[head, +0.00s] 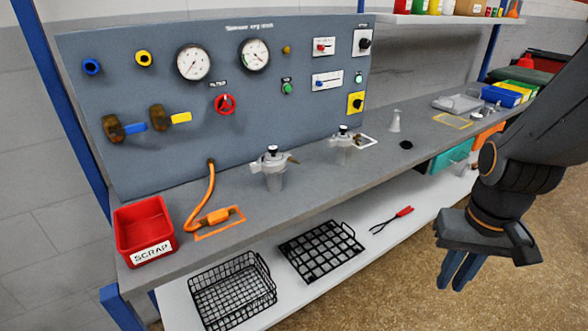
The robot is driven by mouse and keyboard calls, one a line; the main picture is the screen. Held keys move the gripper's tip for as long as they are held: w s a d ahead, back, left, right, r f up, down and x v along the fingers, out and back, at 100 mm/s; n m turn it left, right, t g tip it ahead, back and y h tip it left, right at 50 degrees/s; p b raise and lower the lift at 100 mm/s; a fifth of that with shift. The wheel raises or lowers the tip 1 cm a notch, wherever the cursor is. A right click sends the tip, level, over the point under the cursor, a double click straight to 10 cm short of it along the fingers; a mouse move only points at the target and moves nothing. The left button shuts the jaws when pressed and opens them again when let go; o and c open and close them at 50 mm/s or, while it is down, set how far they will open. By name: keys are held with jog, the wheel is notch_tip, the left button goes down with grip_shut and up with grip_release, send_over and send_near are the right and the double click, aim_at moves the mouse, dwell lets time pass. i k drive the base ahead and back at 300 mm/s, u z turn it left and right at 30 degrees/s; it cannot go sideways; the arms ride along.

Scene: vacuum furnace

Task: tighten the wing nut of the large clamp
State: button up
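Two grey metal fittings with clamps around them stand upright on the bench. The nearer, larger-looking one (273,178) is left of centre, with a black knob on top and a small brownish part, perhaps its wing nut (293,159), at its right side. The farther, smaller-looking one (343,154) stands to its right, near the panel, with a similar part at its right. My gripper (458,272) hangs at the right, in front of the bench and well apart from both fittings. Its blue fingers point down with nothing seen between them; their gap is unclear.
A grey panel (225,130) with gauges, valves and switches stands behind the bench (325,185). A red scrap bin (143,230) and an orange hose (203,200) are at the left. Black baskets (232,290) and red-handled pliers (392,219) lie on the lower shelf. The floor in front is clear.

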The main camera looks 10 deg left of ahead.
aim_at(256, 167)
jog(key=u, duration=0.2)
jog(key=k, duration=0.1)
jog(key=u, duration=0.75)
